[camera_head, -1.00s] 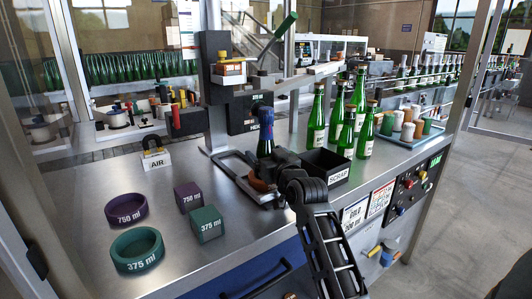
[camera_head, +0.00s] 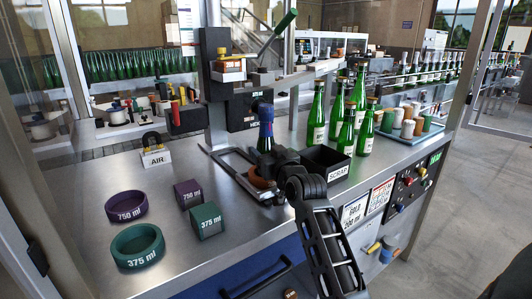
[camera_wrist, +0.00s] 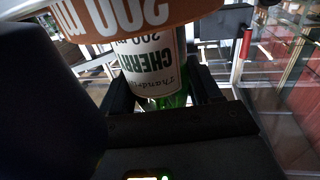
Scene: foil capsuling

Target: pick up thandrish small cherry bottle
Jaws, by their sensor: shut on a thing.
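The small cherry bottle (camera_head: 266,138) is dark green with a blue foil top. It stands upright under the press head of the capsuling station, in or above a brown seat (camera_head: 258,180). In the wrist view its white label (camera_wrist: 155,68) reads Thandrish, CHERRY and 200 ml, upside down. An orange-brown ring (camera_wrist: 120,18) marked 200 ml surrounds the bottle there. My gripper (camera_head: 272,162) is shut on the bottle from the right. My fingers hide part of its lower body in the head view.
A black SCRAP bin (camera_head: 325,165) stands close to the right, with several green bottles (camera_head: 365,132) behind it. A tray of capsules (camera_head: 407,128) lies further right. Purple and green 750 ml and 375 ml rings and blocks, such as the green ring (camera_head: 137,247), lie at left.

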